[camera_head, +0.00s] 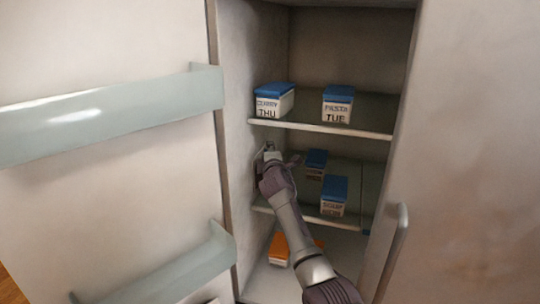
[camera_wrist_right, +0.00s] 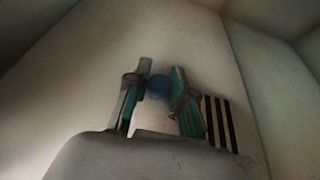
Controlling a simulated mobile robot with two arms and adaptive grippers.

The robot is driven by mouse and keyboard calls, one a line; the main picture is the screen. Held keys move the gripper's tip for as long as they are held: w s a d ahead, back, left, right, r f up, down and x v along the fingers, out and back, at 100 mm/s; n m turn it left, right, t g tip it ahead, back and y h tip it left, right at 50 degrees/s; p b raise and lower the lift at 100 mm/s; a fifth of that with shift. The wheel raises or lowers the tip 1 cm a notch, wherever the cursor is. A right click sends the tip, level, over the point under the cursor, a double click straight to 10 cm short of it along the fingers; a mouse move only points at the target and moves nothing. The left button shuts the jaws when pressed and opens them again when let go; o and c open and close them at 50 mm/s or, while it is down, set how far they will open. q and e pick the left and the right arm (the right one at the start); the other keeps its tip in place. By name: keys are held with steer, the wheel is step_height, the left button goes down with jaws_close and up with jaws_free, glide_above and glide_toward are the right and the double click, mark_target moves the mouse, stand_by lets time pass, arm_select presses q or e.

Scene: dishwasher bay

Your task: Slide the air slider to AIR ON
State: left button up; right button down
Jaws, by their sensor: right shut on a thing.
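The air slider shows in the right wrist view as a round blue knob (camera_wrist_right: 158,87) on the pale inner side wall of the fridge. My right gripper (camera_wrist_right: 157,95) has a finger on each side of the knob and is shut on it. In the head view my right gripper (camera_head: 268,154) is at the left inner wall, between the upper and middle shelves, and covers most of the slider. No AIR ON lettering is readable. My left gripper is not in view.
Dark stripes (camera_wrist_right: 220,122) mark the wall right of the knob. Blue-lidded boxes stand on the upper shelf (camera_head: 350,130) and middle shelf, close right of my arm. Orange-lidded boxes (camera_head: 279,249) sit below. The open door with racks (camera_head: 110,125) is at left.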

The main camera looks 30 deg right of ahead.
steer(key=c, duration=1.1)
jaws_free()
steer(key=shift+d, duration=0.1)
steer(key=shift+o, duration=0.5)
steer(key=shift+w, duration=0.1)
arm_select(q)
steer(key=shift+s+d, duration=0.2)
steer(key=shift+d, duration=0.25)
arm_select(e)
steer(key=v, duration=1.2)
